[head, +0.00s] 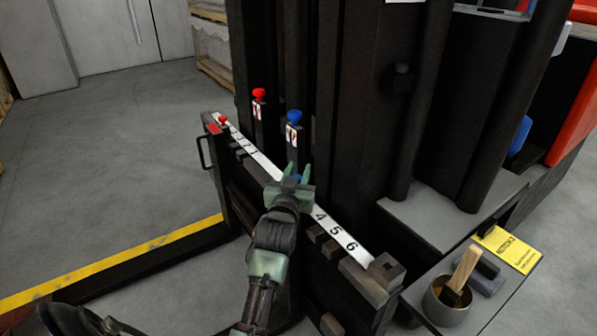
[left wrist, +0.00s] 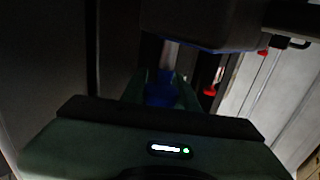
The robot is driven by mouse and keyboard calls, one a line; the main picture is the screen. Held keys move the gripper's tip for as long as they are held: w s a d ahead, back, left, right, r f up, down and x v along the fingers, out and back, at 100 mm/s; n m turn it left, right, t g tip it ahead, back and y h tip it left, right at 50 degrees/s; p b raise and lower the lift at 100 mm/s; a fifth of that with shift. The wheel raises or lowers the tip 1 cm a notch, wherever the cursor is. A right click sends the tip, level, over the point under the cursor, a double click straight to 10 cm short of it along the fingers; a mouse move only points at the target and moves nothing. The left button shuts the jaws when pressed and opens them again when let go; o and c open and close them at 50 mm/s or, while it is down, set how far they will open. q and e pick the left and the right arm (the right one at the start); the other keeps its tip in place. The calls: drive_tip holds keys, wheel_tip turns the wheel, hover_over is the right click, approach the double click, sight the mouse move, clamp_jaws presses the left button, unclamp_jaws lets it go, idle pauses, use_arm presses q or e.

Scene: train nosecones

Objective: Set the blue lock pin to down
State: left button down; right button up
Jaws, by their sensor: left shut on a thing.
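My left gripper (head: 297,172) is over the numbered bar (head: 336,229), its green fingers shut on a blue knob, the blue lock pin (head: 297,178). Only a little of this blue shows in the head view. In the left wrist view the blue pin (left wrist: 160,90) sits between the two fingers, in dim light. How far down the pin sits cannot be told. Another blue knob (head: 295,117) stands upright on a labelled post just behind my gripper, not touched. My right gripper is not in view.
A red knob (head: 259,95) tops the post to the left, and another red knob (head: 222,120) is at the bar's far end. Tall black columns (head: 352,110) rise close behind the bar. A cup (head: 447,302) with a wooden-handled tool stands at right. Open floor lies left.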

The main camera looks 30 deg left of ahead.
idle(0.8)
use_arm(q)
drive_tip(key=shift+f, duration=1.8)
drive_tip(key=c, duration=1.1)
unclamp_jaws()
